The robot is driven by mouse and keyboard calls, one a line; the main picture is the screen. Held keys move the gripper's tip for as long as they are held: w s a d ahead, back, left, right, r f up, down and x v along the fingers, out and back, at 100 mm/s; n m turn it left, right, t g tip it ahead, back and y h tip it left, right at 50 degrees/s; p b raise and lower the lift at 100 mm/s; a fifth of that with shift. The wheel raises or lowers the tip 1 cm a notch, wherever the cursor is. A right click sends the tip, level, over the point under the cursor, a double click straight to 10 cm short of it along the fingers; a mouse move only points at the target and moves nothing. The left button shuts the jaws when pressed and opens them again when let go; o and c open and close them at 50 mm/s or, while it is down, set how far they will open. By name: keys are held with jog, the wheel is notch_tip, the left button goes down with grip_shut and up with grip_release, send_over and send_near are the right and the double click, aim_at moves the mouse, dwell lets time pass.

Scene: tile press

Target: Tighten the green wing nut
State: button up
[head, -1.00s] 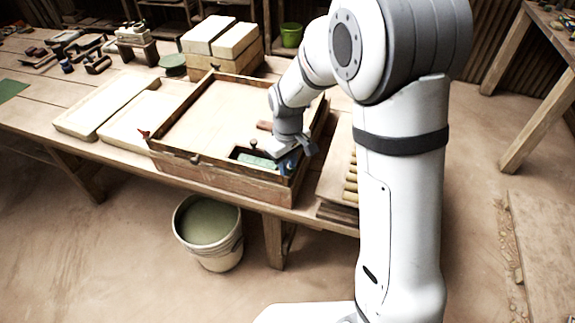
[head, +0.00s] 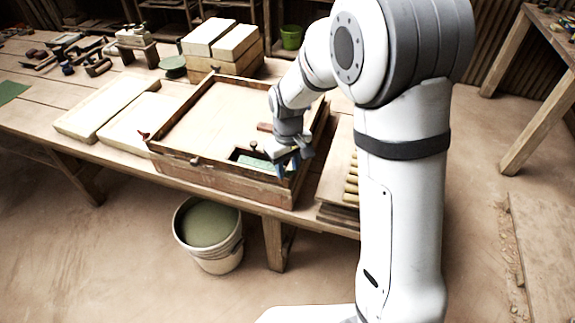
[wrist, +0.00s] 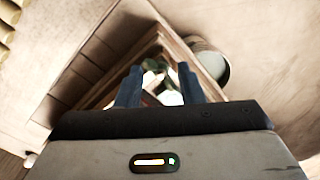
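The tile press (head: 215,180) is a shallow wooden frame box on the bench. My gripper (head: 287,168) is over its front right corner, its fingers angled downward. In the wrist view my gripper (wrist: 160,84) shows two dark blue fingers, spread apart with a gap between them. Small dark green and pale shapes show in that gap, near the frame's corner; I cannot tell which is the green wing nut, or whether a finger touches it. In the head view my wrist and fingers cover that corner. A green surface (head: 253,161) shows in a compartment just left of my gripper.
A red wing piece (head: 143,135) sits at the press's left corner. A dark knob (head: 253,145) stands close to my gripper. Stacked boards (head: 335,185) lie right of the press. A bucket (head: 208,232) stands on the floor in front. Pale slabs lie left.

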aim_at(288, 171)
jog(key=shift+o, duration=0.2)
jog(key=shift+r, duration=3.9)
jog(key=s+d+r+m+t, duration=0.1)
jog(key=s+d+r+m, duration=0.2)
jog(key=s+d, duration=0.4)
jog(key=s+d+r+m+t, duration=0.1)
jog(key=s+d+r+m, duration=0.2)
jog(key=s, duration=0.9)
jog(key=d, duration=0.3)
jog(key=shift+s+d+m+t, duration=0.15)
jog(key=shift+d+m+t, duration=0.15)
jog(key=shift+d, duration=0.05)
